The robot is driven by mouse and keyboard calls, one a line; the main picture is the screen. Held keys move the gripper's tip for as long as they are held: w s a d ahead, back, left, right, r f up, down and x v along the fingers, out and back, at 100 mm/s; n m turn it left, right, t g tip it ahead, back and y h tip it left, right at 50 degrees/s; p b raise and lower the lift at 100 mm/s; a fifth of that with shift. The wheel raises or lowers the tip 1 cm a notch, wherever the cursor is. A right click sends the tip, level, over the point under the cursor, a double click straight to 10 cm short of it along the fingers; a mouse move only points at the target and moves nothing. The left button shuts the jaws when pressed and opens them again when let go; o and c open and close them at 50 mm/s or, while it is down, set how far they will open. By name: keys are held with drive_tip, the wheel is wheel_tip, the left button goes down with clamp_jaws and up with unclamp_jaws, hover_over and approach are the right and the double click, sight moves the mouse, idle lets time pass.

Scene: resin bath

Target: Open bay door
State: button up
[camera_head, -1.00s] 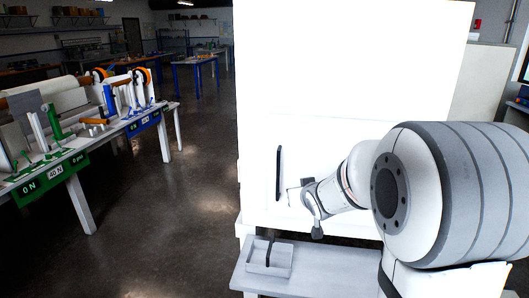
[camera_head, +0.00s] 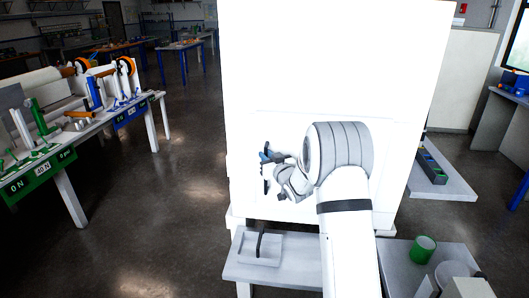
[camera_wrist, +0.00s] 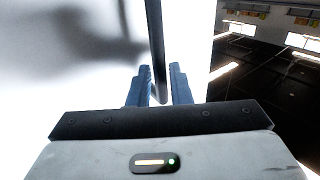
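The bay door (camera_head: 330,118) is a white panel on the front of a tall white cabinet and looks closed. Its dark vertical handle (camera_head: 265,171) is near the door's left side, partly covered by my gripper (camera_head: 271,157). In the wrist view, the handle (camera_wrist: 156,50) comes down between the two blue fingers of my gripper (camera_wrist: 158,90). One finger is on each side of it, and the fingers look apart, with a gap on the right side. Whether the left finger touches the handle cannot be told.
A grey shelf (camera_head: 300,272) below the door holds a small grey tray (camera_head: 243,248) with a dark strip. A green cup (camera_head: 423,250) stands at lower right. A bench (camera_head: 80,140) with apparatus is at left. The floor between bench and cabinet is clear.

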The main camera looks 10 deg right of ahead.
drive_tip(key=shift+w+a, duration=0.2)
drive_tip(key=shift+w, duration=0.45)
clamp_jaws()
